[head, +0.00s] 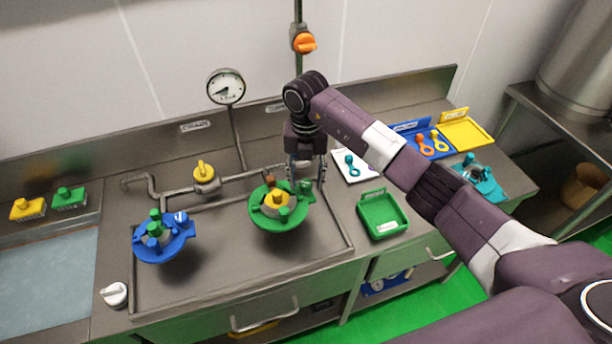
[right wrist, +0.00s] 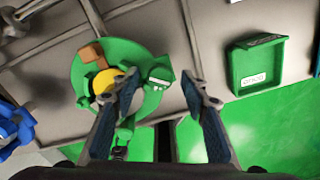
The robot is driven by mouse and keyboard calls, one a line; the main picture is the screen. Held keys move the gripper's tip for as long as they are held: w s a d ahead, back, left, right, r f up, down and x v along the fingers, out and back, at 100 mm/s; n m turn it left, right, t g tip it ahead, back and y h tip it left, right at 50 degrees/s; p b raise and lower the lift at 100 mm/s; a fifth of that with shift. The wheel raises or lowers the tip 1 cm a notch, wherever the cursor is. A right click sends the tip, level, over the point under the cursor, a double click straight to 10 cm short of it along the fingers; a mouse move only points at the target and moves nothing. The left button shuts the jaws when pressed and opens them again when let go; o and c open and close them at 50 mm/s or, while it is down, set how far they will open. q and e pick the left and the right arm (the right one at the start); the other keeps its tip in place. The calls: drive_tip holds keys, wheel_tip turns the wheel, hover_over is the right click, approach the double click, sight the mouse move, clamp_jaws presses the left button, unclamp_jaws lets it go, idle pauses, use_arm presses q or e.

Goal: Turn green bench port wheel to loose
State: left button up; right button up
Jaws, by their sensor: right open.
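The green bench port (head: 264,222) is a round green flange on the bench, with a yellow centre piece (head: 277,198), a brown block and several green knobs around it. It also shows in the right wrist view (right wrist: 90,66). A green winged wheel (right wrist: 158,74) sits at the flange's edge; in the head view it is the green piece (head: 305,187) at the right of the port. My right gripper (head: 307,180) is open above it, pointing down. In the right wrist view the wheel lies between the open fingers (right wrist: 160,90); I cannot tell whether they touch it. My left gripper is not in view.
A blue port (head: 176,250) stands to the left on the bench. A pipe with a yellow valve (head: 203,172) and a gauge (head: 226,87) stand behind.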

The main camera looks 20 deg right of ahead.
clamp_jaws()
drive_tip(key=shift+w+f+n+b, duration=0.1)
drive_tip(key=shift+f+n+b, duration=0.05)
drive_tip(key=shift+n+b, duration=0.85)
drive_tip(key=n+b, duration=0.6)
drive_tip(key=b, duration=0.1)
drive_tip(key=shift+n, duration=0.4)
drive_tip(key=shift+n+b, duration=1.75)
drive_tip(key=shift+n, duration=0.45)
drive_tip(key=shift+r, duration=0.2)
unclamp_jaws()
